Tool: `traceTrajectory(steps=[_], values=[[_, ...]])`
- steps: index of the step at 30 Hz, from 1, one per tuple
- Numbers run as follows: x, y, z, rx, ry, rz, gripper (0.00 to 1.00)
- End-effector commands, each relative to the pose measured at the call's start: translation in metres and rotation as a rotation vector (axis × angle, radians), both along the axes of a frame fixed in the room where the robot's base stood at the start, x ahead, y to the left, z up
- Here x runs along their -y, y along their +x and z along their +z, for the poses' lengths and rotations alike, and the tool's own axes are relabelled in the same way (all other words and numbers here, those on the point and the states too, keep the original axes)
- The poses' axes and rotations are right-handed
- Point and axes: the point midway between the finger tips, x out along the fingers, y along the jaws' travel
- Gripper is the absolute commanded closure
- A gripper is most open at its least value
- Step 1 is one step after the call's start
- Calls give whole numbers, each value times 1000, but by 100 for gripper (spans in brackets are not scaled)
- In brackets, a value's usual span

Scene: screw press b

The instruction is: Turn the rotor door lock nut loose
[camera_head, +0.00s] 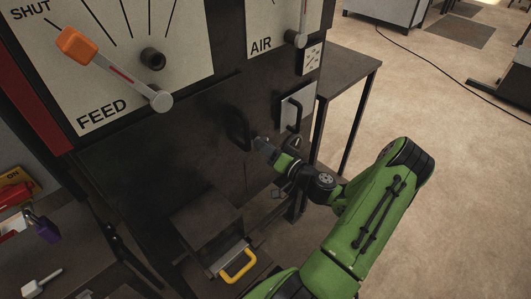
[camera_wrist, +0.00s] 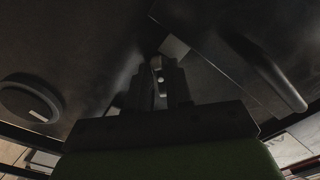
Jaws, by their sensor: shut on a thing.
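My gripper (camera_head: 262,145) reaches in from the right to the dark front of the press, below the FEED and AIR dials. In the wrist view, its two dark fingers (camera_wrist: 161,84) are shut on a small part at the panel, which I take for the rotor door lock nut (camera_wrist: 158,63). Only a little grey of the nut shows between the fingers; in the head view my gripper hides it. A black handle (camera_head: 238,130) stands just left of my gripper. How far the nut is turned cannot be told.
A light plate with a black handle (camera_head: 294,114) is to the right of my gripper. The FEED lever (camera_head: 112,66) has an orange knob. A yellow handle (camera_head: 238,266) is on a box below. In the wrist view, a dark round knob (camera_wrist: 30,98) is at left and a bar (camera_wrist: 268,76) at right.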

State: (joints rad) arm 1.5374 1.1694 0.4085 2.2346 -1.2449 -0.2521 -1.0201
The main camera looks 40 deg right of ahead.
Motion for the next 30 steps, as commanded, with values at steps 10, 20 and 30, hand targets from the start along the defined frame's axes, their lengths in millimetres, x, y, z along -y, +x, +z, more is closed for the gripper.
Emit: traceTrajectory(steps=[10, 20, 30], values=[[0, 0, -2, -3, -85, 1, 100], [0, 0, -2, -3, -90, 1, 100], [0, 0, -1, -1, -90, 1, 64]])
